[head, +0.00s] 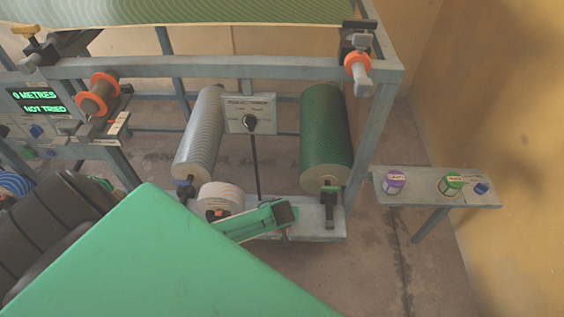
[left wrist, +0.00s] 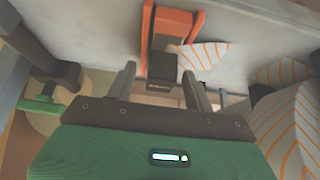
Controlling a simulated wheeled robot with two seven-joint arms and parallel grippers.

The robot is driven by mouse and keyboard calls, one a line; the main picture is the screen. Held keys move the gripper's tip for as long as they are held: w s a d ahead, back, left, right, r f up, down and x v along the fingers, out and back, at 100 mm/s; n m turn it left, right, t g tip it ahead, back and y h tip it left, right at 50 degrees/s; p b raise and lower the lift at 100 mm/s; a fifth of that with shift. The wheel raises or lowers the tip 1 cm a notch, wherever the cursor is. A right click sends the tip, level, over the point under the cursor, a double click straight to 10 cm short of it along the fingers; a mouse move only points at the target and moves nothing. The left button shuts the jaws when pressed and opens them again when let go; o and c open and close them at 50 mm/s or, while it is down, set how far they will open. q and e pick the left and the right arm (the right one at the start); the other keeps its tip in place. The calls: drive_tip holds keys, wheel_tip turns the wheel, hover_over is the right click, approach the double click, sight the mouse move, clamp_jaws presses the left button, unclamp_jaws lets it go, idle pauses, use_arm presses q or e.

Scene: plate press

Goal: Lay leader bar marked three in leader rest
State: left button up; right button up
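In the left wrist view my left gripper (left wrist: 160,95) has its two fingers apart, with a gap on each side of a dark block (left wrist: 161,68). The block carries a small label that I cannot read. It lies by an orange bracket (left wrist: 184,20) on a grey surface (left wrist: 100,20). A pale sheet with orange stripes (left wrist: 203,56) hangs beside the bracket. In the head view a green hand with a dark end (head: 285,213), apparently my left one, is above the low frame. I cannot identify the bar marked three or its rest. My right gripper is not seen.
A pale roll (head: 225,197), a grey striped roll (head: 200,130) and a green roll (head: 326,130) are on the frame. A dial panel (head: 250,113) stands between. My green arm shell hides the lower middle.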

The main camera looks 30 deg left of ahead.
use_arm(q)
drive_tip(key=shift+s+d+r, duration=0.15)
drive_tip(key=shift+s+r, duration=0.1)
drive_tip(key=shift+r, duration=0.25)
drive_tip(key=p+v, duration=0.3)
drive_tip(key=v, duration=0.9)
drive_tip(key=shift+s+r, duration=0.2)
drive_tip(key=shift+r, duration=0.1)
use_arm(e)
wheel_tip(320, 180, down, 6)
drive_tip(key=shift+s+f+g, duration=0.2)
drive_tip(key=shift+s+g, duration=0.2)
